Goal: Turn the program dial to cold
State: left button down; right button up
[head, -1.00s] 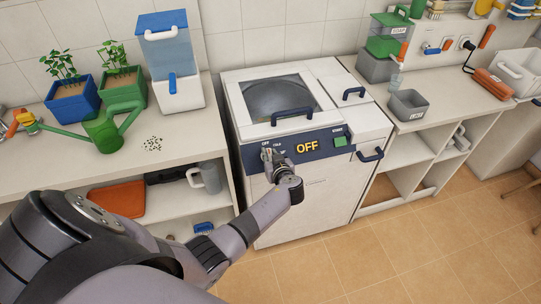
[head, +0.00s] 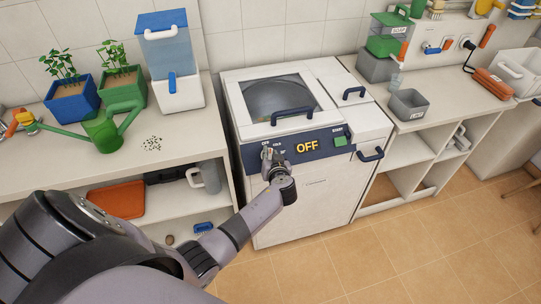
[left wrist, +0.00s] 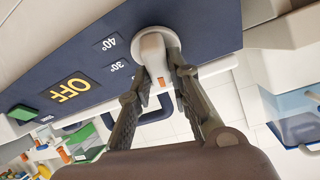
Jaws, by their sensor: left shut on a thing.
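The washer (head: 315,205) is a white top-loading box with a dark blue control panel (head: 320,147). The panel's yellow display reads OFF (head: 307,146). The program dial (left wrist: 154,57) is a light knob on a pale round base, with 30° and 40° labels beside it in the left wrist view. My left gripper (left wrist: 163,75) is shut on the dial, one finger on each side of its grip. In the head view my left gripper (head: 271,160) covers most of the dial and nearby labels, so its exact setting is unclear. My right gripper is not in view.
A green start button (head: 340,141) sits right of the display. The lid handle (head: 292,115) is above the panel. A counter with a green watering can (head: 104,128) stands left; a shelf unit with a grey bin (head: 408,104) stands right. The floor in front is clear.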

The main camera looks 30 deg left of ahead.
pick_arm(q)
jog(key=m+h+p, duration=0.1)
jog(key=m, duration=0.2)
jog(key=shift+m+t, duration=0.3)
jog(key=shift+m, duration=0.1)
jog(key=shift+m+h+p, duration=0.6)
jog(key=shift+m+h, duration=0.2)
jog(key=shift+m, duration=0.6)
jog(key=c, duration=1.5)
grip_release()
jog(key=shift+s+d, duration=0.1)
jog(key=v, duration=1.1)
jog(key=shift+s+d+r, duration=0.15)
jog(key=shift+s, duration=0.2)
